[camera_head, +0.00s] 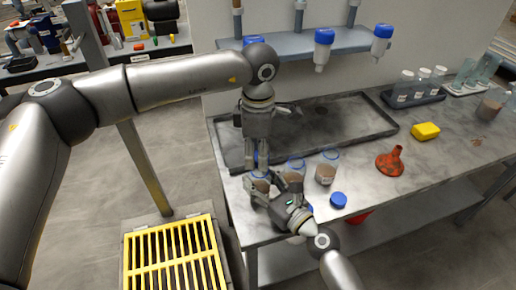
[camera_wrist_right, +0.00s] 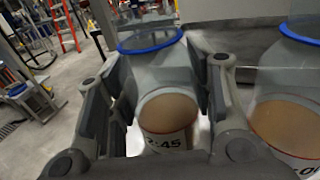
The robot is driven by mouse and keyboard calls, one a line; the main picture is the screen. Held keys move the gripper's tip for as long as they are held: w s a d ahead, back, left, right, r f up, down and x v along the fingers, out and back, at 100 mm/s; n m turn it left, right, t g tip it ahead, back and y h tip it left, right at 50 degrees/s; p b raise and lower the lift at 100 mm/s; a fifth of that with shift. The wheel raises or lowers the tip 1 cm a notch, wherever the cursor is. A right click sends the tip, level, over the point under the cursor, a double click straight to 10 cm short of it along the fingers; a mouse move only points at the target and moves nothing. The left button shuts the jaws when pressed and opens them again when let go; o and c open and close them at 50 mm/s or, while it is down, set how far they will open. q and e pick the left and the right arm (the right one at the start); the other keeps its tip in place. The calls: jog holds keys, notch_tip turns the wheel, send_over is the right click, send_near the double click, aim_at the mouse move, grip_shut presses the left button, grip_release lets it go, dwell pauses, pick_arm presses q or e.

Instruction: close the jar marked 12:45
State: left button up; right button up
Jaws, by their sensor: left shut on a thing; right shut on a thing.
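The jar marked 12:45 (camera_wrist_right: 166,118) is clear, with brown contents and a blue ring at its top; the first digit of its label is hidden. My right gripper (camera_wrist_right: 165,88) is shut around its sides in the right wrist view. In the head view my right gripper (camera_head: 276,190) is at the row of jars near the front edge. My left gripper (camera_head: 257,164) points down at the top of the leftmost jar (camera_head: 260,183). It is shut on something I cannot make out. A blue lid (camera_head: 338,200) lies on the bench in front of the jars.
Other blue-rimmed jars (camera_head: 326,173) stand close to the right. A red funnel (camera_head: 391,161) and a yellow block (camera_head: 425,131) lie farther right. A dark shallow tray (camera_head: 370,122) is behind. A yellow grating (camera_head: 175,255) stands at the lower left.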

dwell(0.3)
pick_arm(q)
jog(key=shift+f, duration=0.9)
jog(key=shift+f, duration=0.5)
jog(key=m, duration=2.6)
jog(key=shift+w+d+f, duration=0.1)
jog(key=shift+w+d, duration=0.05)
jog(key=shift+d, duration=0.25)
jog(key=o, duration=0.7)
